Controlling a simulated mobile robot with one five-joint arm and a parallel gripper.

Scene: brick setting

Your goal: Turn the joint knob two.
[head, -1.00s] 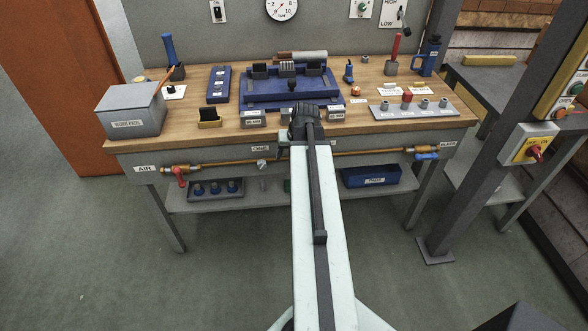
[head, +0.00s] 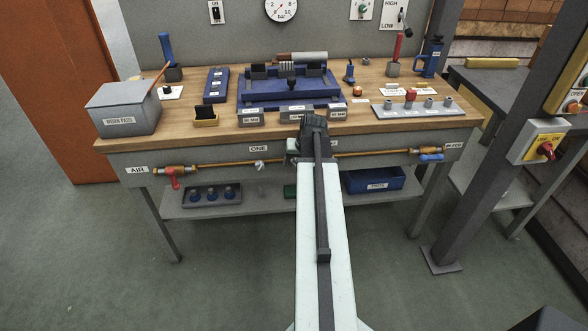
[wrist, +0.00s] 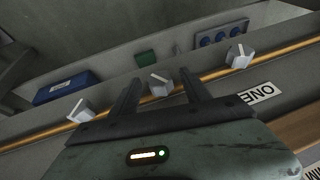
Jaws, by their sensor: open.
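A row of three pale knobs shows on the bench's front panel in the wrist view. The middle knob (wrist: 161,85), which by its place in the row is knob two, sits between the fingers of my gripper (wrist: 159,77). The gripper is open, a finger on either side of the knob; I cannot tell whether either touches it. The right knob (wrist: 239,57) is beside the upside-down ONE label (wrist: 260,93), and the left knob (wrist: 80,112) stands clear. In the head view my arm hides the middle knob; knob one (head: 260,165) shows left of it.
An orange pipe (head: 222,164) runs along the front panel, with a red valve handle (head: 172,179) left and a blue one (head: 431,157) right. A shelf below holds a blue parts bin (head: 375,181). A dark post (head: 475,135) stands at the right.

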